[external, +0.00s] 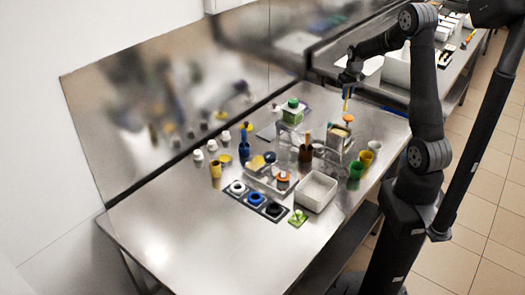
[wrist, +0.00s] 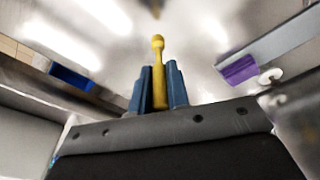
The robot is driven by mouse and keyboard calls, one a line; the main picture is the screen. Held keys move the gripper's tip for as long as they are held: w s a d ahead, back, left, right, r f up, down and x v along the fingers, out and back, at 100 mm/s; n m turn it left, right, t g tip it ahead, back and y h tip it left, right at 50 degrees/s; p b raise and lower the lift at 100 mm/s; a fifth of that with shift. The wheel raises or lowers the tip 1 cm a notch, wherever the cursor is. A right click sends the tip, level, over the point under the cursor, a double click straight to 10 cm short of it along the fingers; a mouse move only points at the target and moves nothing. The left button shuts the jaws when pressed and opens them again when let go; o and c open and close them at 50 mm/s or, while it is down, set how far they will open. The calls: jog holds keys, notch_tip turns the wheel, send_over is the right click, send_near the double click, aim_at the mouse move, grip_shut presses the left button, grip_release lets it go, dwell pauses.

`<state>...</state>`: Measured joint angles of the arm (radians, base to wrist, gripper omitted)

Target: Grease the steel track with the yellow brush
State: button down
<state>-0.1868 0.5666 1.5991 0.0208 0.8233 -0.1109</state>
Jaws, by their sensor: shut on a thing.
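My gripper (external: 347,83) is at the back right of the steel table, raised above it. It is shut on the yellow brush (external: 347,97), which hangs down below the fingers. In the wrist view, the brush's yellow handle (wrist: 158,72) stands upright between the two blue fingertips of the gripper (wrist: 158,88). Its bristles are not clear in either view. Below the brush is an orange round piece (external: 348,118), apart from it as far as I can tell. A shiny steel piece (external: 335,141) below may be the track; I cannot tell for sure.
A white open box (external: 316,191), colored cups (external: 366,158), a brown pot (external: 305,153) and a green-lidded container (external: 293,112) crowd the table's middle. A dark strip with colored rings (external: 256,200) lies in front. The table's near left is clear.

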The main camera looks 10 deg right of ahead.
jog(key=s+a+r+n, duration=0.2)
jog(key=s+a+n, duration=0.1)
jog(key=a, duration=0.8)
jog(key=s+a+r+n+g+y, duration=0.1)
jog(key=s+a+r+n, duration=0.15)
jog(key=a, duration=0.85)
jog(key=s+a+r+n, duration=0.3)
jog(key=a+n, duration=0.1)
jog(key=a, duration=0.7)
jog(key=s+a+n, duration=0.2)
jog(key=s+a, duration=0.4)
jog(key=s, duration=0.7)
jog(key=s+a+n, duration=0.3)
jog(key=s+a, duration=0.3)
jog(key=s, duration=0.6)
jog(key=shift+s+a+g, duration=0.3)
jog(key=shift+s+g, duration=0.05)
jog(key=shift+g, duration=0.05)
